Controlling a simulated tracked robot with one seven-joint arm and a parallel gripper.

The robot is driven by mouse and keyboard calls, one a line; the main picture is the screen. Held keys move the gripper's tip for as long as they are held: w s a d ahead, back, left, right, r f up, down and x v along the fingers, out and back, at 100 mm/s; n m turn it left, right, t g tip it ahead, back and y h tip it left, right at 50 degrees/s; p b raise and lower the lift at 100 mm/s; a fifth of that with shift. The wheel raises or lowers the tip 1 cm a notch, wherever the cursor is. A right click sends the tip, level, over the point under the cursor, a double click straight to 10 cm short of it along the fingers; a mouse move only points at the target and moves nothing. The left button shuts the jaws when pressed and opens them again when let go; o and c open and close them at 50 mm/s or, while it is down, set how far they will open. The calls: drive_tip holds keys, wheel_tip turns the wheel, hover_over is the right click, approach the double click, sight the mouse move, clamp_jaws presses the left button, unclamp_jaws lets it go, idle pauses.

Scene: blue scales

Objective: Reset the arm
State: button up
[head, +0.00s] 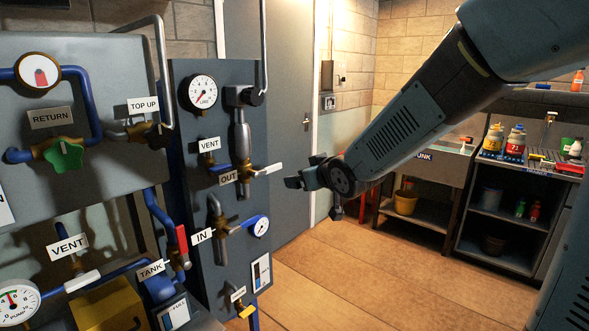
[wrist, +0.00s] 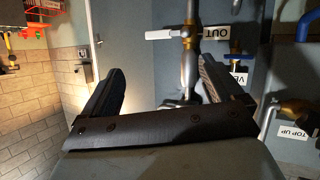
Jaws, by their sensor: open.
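My gripper (head: 296,181) is at the end of my arm, which reaches in from the upper right in the head view. It is in the air to the right of the panel's OUT valve (head: 266,170), which has a white lever. In the wrist view my gripper (wrist: 155,92) has its two dark fingers spread wide, with nothing held between them. The OUT valve's white lever (wrist: 165,34) shows beyond the fingers, apart from them. The wrist picture is turned over, so its labels read upside down.
The grey panel carries a LINE gauge (head: 202,92), an IN valve (head: 221,222) and VENT pipework. At left are a green RETURN handle (head: 64,156) and a red TANK lever (head: 183,246). A door (head: 290,110) stands behind. A sink and shelves (head: 500,220) are at right. The wooden floor (head: 370,275) is clear.

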drive_tip(key=s+d+r+m+g+h, duration=0.2)
drive_tip(key=s+d+m+h, duration=0.25)
drive_tip(key=s+d, duration=0.65)
drive_tip(key=s+d+m+g, duration=0.1)
drive_tip(key=s+d, duration=0.3)
drive_tip(key=s, duration=0.4)
drive_tip(key=s+d+m+g+h, duration=0.1)
drive_tip(key=s+d+g, duration=0.2)
drive_tip(key=s+d, duration=0.2)
drive_tip(key=s, duration=0.2)
drive_tip(key=shift+s+d+g, duration=0.25)
drive_tip(key=shift+s+g, duration=0.05)
drive_tip(key=shift+s, duration=0.1)
